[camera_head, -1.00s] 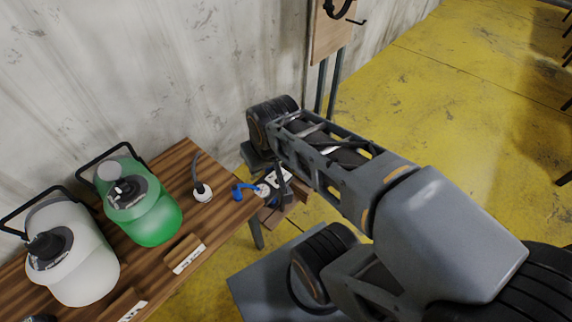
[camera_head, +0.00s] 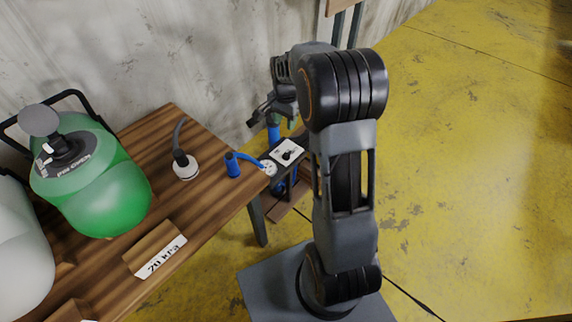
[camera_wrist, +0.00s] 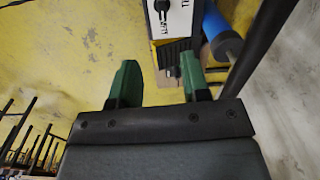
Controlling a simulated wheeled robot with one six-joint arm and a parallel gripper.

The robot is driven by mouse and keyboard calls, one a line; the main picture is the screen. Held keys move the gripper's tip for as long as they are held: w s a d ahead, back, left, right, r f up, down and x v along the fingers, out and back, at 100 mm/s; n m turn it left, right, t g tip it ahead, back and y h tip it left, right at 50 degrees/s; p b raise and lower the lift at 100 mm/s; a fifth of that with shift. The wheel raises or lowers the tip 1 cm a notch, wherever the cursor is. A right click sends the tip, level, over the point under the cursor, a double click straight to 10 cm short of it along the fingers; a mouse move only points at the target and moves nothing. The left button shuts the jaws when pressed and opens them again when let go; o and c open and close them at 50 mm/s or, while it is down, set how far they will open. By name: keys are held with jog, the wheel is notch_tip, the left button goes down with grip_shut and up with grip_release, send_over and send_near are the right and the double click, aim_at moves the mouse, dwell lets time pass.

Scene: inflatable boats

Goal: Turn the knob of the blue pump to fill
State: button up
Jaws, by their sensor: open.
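The blue pump stands off the table's right end, partly hidden by my arm; its blue cylinder (camera_head: 273,133) shows in the head view, and also in the wrist view (camera_wrist: 219,33). Its white panel (camera_head: 294,146) carries a small black knob (camera_head: 287,155). In the wrist view the knob (camera_wrist: 162,7) is at the top edge, partly cut off, and the panel's lettering is not clearly readable. My gripper (camera_wrist: 160,80) is open, with two green fingers apart and nothing between them. The knob lies beyond the fingertips, not touched.
The wall is close behind. The yellow floor (camera_head: 470,180) at right is clear.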

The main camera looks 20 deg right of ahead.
jog(key=m+b, duration=0.1)
jog(key=b, duration=0.1)
send_over(286, 153)
notch_tip(286, 153, down, 5)
notch_tip(286, 153, down, 13)
jog(key=b, duration=0.4)
jog(key=shift+r, duration=0.2)
grip_shut()
